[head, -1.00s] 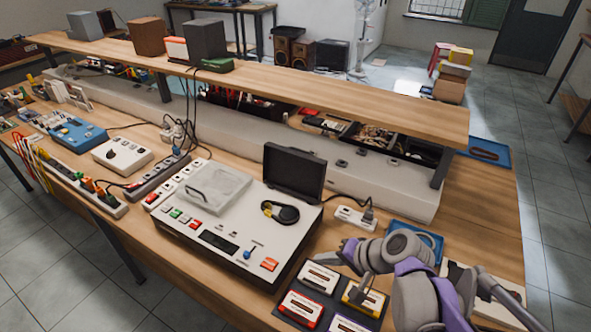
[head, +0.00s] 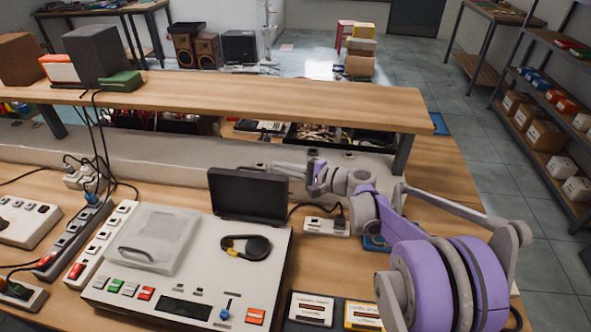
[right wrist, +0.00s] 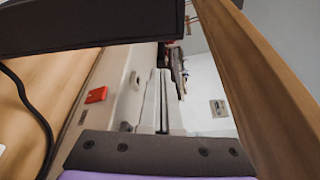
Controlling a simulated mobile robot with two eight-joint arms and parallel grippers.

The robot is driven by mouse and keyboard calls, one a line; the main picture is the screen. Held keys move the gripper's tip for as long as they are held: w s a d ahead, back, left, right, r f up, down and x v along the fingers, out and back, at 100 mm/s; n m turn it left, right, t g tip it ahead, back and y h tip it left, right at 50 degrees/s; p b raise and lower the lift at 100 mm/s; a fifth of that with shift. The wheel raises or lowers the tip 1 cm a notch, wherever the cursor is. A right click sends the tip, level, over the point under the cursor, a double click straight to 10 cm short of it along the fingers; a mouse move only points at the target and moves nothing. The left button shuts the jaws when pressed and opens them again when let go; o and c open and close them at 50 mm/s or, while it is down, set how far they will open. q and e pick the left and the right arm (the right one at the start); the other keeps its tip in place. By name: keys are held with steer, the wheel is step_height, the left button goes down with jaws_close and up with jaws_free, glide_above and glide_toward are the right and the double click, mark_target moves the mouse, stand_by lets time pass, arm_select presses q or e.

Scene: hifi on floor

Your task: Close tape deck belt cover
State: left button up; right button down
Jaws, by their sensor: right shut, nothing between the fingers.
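The tape deck (head: 185,288) is a pale box on the bench in the head view. Its black belt cover (head: 247,194) stands open, roughly upright, at the deck's back right. The exposed black belt and pulley (head: 246,246) lie in front of it. My right gripper (head: 276,167) is at the upper right edge of the cover, apparently behind it, shut and empty. In the right wrist view the shut fingers (right wrist: 160,90) point away below a dark panel, likely the cover (right wrist: 80,25). I cannot tell whether they touch it. My left gripper is not in view.
A raised wooden shelf (head: 250,98) runs behind the deck, close above my right gripper. A power strip (head: 325,226) with a plug and black cable sits right of the deck. Cassettes (head: 311,309) lie at the front right. A grey lid (head: 148,238) covers the deck's left part.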

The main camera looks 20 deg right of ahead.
mark_target(251, 193)
steer(key=a, duration=0.2)
steer(key=a+r, duration=0.1)
steer(key=a, duration=0.1)
steer(key=shift+s+p, duration=0.35)
steer(key=shift+s+r, duration=0.1)
steer(key=shift+r, duration=0.05)
